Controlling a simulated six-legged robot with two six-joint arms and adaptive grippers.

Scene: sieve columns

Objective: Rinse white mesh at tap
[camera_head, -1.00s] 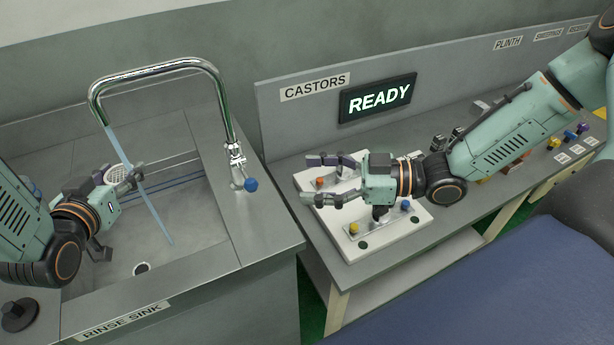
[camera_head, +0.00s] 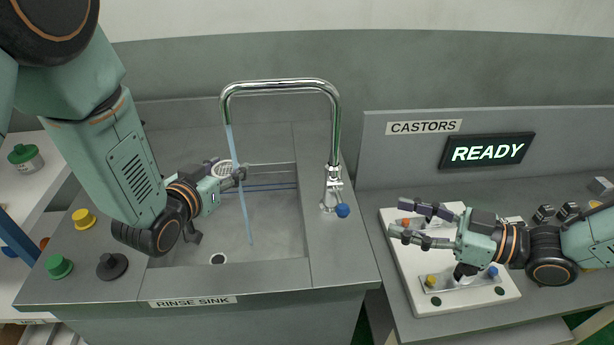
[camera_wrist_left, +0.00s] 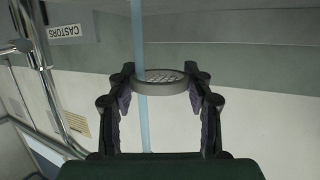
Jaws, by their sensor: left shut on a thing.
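The white mesh (camera_head: 223,170) is a round disc with a pale rim, held above the rinse sink (camera_head: 272,228). My left gripper (camera_head: 238,176) is shut on it; the left wrist view shows the mesh (camera_wrist_left: 163,78) between the two fingertips (camera_wrist_left: 161,84). The tap (camera_head: 280,84) is a chrome gooseneck with a blue knob (camera_head: 342,211) at its base. A blue stream of water (camera_head: 240,190) falls from its spout past the mesh into the sink. In the wrist view the stream crosses the mesh's left part.
The white board (camera_head: 400,262) with coloured knobs lies on the right bench below the READY display (camera_head: 487,151). Yellow (camera_head: 84,218), green (camera_head: 58,266) and black (camera_head: 112,266) round pieces stand on the counter left of the sink. A drain (camera_head: 217,258) shows in the basin.

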